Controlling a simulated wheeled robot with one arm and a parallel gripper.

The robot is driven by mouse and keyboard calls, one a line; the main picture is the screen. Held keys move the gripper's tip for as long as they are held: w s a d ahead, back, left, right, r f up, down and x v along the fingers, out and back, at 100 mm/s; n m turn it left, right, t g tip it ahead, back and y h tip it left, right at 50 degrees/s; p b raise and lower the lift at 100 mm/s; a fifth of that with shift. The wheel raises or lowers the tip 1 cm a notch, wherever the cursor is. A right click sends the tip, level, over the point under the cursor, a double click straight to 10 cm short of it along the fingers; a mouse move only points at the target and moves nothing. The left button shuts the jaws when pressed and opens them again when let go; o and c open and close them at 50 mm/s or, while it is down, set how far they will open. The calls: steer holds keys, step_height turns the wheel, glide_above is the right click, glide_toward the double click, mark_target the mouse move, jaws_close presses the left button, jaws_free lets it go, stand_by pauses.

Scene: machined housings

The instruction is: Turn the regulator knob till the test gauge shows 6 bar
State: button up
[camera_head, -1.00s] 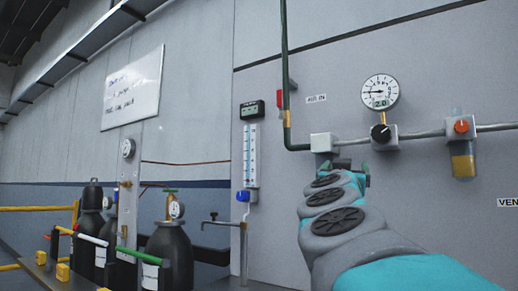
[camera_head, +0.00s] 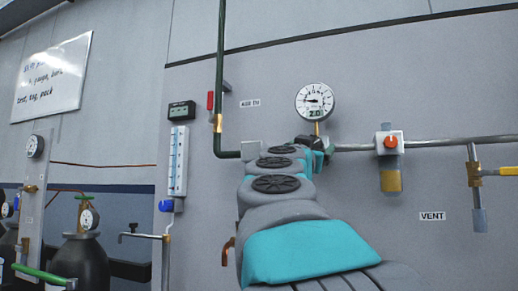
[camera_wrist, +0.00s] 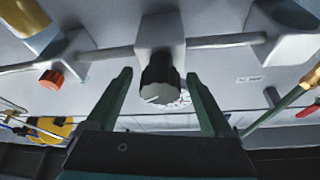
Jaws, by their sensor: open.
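The round white test gauge (camera_head: 314,101) is on the grey wall panel in the head view, and its digits read 2.0. The black regulator knob (camera_wrist: 160,82) with a white mark stands out from its pale block in the wrist view. My gripper (camera_wrist: 158,76) is open, with one dark green finger on each side of the knob and a visible gap to each. In the head view my arm covers most of the regulator. Part of the gauge dial shows behind the knob in the wrist view.
A horizontal pipe (camera_head: 355,148) runs along the panel to a filter bowl with an orange knob (camera_head: 391,142). A yellow-handled valve (camera_head: 490,171) is farther right. A green pipe (camera_head: 221,70) with a red lever stands left. Gas cylinders (camera_head: 82,262) stand at lower left.

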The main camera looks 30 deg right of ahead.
jaws_close()
stand_by(0.8)
steer(key=shift+w+a+m, duration=0.1)
steer(key=shift+m, duration=0.3)
steer(key=m+g, duration=0.1)
steer(key=m, duration=0.1)
steer(key=shift+w+m+g+h, duration=0.1)
steer(key=shift+m+g+h, duration=0.2)
steer(key=shift+m+g, duration=0.1)
steer(key=m+g, duration=0.1)
steer(key=m, duration=0.2)
steer(key=m+g, duration=0.1)
steer(key=m, duration=0.1)
steer(key=shift+m+g, duration=0.4)
steer(key=m+g, duration=0.1)
steer(key=m, duration=0.3)
steer(key=shift+m+g+y, duration=0.8)
steer(key=shift+m, duration=1.1)
steer(key=shift+m+y, duration=0.3)
steer(key=shift+m, duration=0.6)
